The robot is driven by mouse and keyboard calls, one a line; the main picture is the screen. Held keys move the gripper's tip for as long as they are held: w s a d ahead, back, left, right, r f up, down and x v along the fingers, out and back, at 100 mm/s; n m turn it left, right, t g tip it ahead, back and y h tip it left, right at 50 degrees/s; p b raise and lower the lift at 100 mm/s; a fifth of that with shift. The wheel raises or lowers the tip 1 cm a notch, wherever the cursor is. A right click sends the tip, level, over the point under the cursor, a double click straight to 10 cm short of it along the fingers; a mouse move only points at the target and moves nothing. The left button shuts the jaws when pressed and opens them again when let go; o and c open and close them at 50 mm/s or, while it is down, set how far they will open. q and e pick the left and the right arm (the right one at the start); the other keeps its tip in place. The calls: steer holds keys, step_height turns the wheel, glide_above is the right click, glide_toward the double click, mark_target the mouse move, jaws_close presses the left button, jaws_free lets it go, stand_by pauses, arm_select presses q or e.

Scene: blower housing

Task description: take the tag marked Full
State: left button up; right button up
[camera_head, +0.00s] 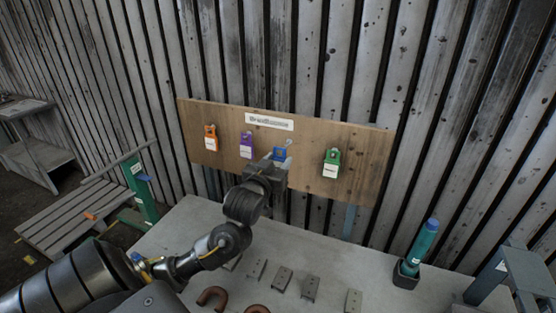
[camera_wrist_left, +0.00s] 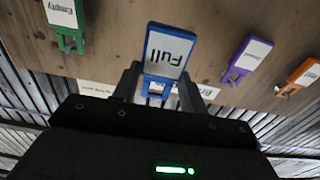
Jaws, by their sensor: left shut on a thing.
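The blue tag marked Full (camera_wrist_left: 168,51) shows upside down in the left wrist view, with a white label. In the head view the blue tag (camera_head: 280,154) is on the wooden board, partly covered by my gripper. My left gripper (camera_head: 277,163) is at the board and shut on the blue tag; in the left wrist view its fingers (camera_wrist_left: 165,85) stand on both sides of the tag's narrower end. Whether the tag is still on its hook cannot be told. My right gripper is not in view.
The wooden board (camera_head: 362,137) also carries an orange tag (camera_head: 210,138), a purple tag (camera_head: 246,146) and a green tag (camera_head: 331,163), marked Empty in the wrist view. Below, a grey table (camera_head: 190,222) holds several metal parts and a teal cylinder (camera_head: 421,245) in a dark holder.

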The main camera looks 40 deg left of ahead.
arm_select(q)
steer(key=p+v, duration=0.3)
steer(key=v, duration=0.5)
stand_by(0.4)
